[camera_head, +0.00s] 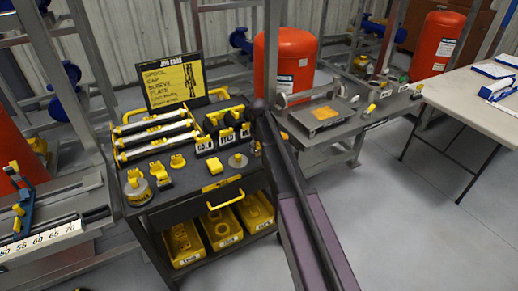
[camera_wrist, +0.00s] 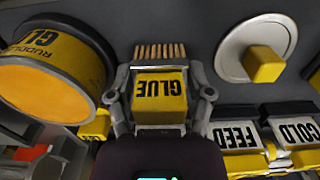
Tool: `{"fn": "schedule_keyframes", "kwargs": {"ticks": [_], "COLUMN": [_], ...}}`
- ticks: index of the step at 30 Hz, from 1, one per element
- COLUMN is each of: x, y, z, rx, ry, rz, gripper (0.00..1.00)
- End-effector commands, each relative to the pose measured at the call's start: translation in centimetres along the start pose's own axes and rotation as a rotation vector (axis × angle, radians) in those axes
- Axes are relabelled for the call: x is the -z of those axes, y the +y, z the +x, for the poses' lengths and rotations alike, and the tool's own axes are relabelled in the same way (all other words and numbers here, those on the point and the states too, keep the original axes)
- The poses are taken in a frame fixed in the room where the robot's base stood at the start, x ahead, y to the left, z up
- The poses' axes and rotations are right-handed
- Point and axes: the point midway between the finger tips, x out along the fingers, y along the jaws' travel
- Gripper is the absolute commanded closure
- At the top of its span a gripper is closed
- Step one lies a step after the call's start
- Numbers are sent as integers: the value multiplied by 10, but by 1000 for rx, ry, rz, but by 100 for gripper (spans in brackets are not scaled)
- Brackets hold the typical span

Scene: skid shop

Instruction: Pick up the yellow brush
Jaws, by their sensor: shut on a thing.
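The yellow brush (camera_wrist: 160,106) has a block body marked GLUE and a row of light brown bristles at its top edge in the wrist view. My gripper (camera_wrist: 160,80) is shut on it, with one finger on each side of the block. I cannot tell whether the brush still touches the dark surface.
In the wrist view, a large yellow-labelled can (camera_wrist: 50,62) stands close on the left. A pale disc with a yellow knob (camera_wrist: 264,64) is on the right. Labelled blocks (camera_wrist: 236,134) sit at lower right. Floor is clear at right.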

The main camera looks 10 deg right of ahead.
Motion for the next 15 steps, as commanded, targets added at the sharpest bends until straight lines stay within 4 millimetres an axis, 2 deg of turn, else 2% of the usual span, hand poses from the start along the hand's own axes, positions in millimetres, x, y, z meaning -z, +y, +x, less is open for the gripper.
{"fn": "schedule_keyframes", "kwargs": {"ticks": [8,15], "x": [0,0], "y": [0,0], "z": [-3,-14], "rx": [0,0], "ry": [0,0], "rz": [0,0], "gripper": [89,89]}}
